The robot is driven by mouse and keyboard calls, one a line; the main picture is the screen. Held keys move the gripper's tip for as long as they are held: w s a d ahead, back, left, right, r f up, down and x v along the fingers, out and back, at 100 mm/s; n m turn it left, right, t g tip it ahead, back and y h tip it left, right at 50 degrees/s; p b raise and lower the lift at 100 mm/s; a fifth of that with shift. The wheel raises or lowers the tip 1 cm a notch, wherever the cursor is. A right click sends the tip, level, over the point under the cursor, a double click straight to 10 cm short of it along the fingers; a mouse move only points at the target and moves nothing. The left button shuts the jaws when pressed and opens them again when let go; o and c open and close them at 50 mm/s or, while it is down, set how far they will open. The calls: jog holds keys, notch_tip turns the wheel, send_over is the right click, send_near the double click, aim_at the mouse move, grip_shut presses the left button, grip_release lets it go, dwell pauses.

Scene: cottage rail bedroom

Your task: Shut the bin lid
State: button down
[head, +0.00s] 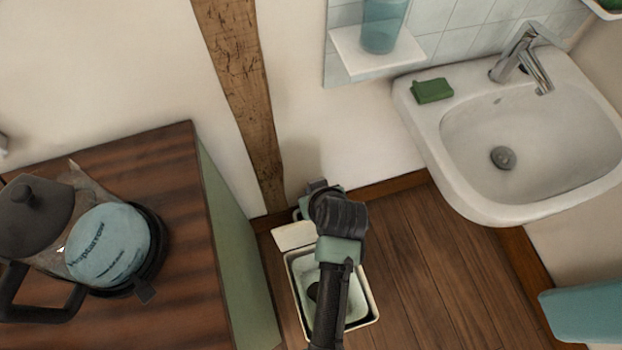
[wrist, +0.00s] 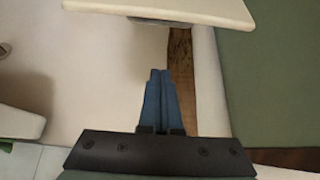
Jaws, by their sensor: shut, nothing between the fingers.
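The bin (head: 374,308) stands on the floor beside the green-sided cabinet. It is a cream box with its mouth uncovered, partly hidden behind my arm. Its cream lid (head: 294,235) stands open at the wall-side edge. My gripper (head: 304,208) is at the wall side of the lid, its fingertips mostly hidden by my wrist in the head view. In the wrist view my blue fingers (wrist: 160,95) are shut together and empty. The lid (wrist: 165,10) crosses the top of that view as a pale slab, just beyond the fingertips. I see no clear contact.
The cabinet (head: 215,225) holds a dark-lidded jug (head: 35,205) and a pale blue labelled item (head: 108,245). A sink (head: 470,195) with green soap (head: 432,90) juts out at right. A wooden post (head: 243,90) stands behind. Floor (head: 430,260) right of the bin is clear.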

notch_tip(320, 180, down, 9)
jog(key=w+b, duration=0.1)
jog(key=shift+w+a, duration=0.15)
jog(key=shift+a, duration=0.1)
dwell(0.4)
jog(key=shift+b, duration=0.4)
